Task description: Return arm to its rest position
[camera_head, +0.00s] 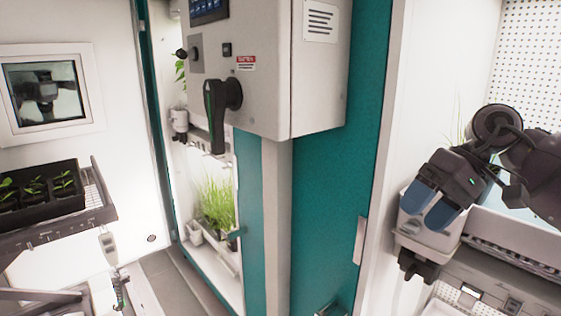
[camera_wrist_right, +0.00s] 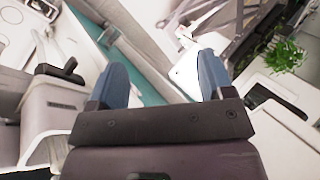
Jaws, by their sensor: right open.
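My right gripper (camera_head: 424,214) is at the right of the head view, at the end of my dark arm coming in from the right. Its two blue fingers are apart and point down and left. In the right wrist view the gripper (camera_wrist_right: 163,65) shows both blue fingers spread, with nothing between them. In the head view a pale box-like fixture (camera_head: 424,243) shows behind and below the fingers; I cannot tell whether they touch it. My left arm and gripper are not in view.
A teal chamber wall (camera_head: 340,200) and a grey control box (camera_head: 262,75) with a black handle (camera_head: 215,112) stand in the middle. Grass (camera_head: 217,202) grows inside the chamber. A seedling tray (camera_head: 52,205) sits on a rack at left. Green leaves (camera_wrist_right: 285,55) show in the wrist view.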

